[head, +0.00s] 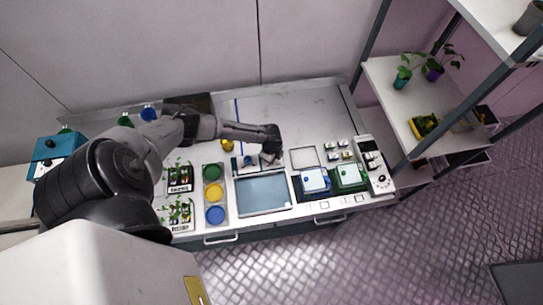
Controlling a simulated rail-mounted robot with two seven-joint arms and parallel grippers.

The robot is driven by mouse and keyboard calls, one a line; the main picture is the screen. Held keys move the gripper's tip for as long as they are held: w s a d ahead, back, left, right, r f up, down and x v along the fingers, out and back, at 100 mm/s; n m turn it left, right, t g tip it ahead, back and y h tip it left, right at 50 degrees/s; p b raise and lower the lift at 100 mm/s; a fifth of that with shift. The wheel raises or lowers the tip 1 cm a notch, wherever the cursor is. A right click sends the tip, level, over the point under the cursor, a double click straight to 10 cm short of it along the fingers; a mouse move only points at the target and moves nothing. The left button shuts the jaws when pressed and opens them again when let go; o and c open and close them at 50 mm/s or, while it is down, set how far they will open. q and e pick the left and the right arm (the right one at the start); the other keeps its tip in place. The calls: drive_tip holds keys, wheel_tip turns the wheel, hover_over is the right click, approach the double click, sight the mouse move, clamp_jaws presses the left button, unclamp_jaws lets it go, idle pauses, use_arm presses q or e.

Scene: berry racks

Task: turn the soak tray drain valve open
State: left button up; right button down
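The soak tray (263,208) is a shallow grey-blue basin set in the middle of the white workbench. A small blue part (247,160) and a yellow part (227,146) sit behind its back left corner. I cannot tell which of them belongs to the drain valve, nor how the valve is turned. My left arm reaches over the bench from the left. My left gripper (268,160) points down just behind the tray, right of the blue part. Its fingers are too small to show whether they are open or touch anything. My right gripper is not in view.
Left of the tray stand green, yellow and blue round pots (213,192) and labelled plant boxes (178,216). Right of it are a blue box (314,181), a green box (349,176) and a white device (376,165). A plant shelf (388,83) stands at right. The bench's back right is clear.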

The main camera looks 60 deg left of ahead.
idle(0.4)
use_arm(q)
drive_tip(key=o, duration=0.9)
drive_tip(key=shift+r, duration=0.1)
drive_tip(key=shift+r, duration=0.25)
wheel_tip(320, 180, up, 13)
drive_tip(key=shift+s+d+r+b, duration=0.1)
drive_tip(key=shift+s+b, duration=0.05)
drive_tip(key=shift+b, duration=0.2)
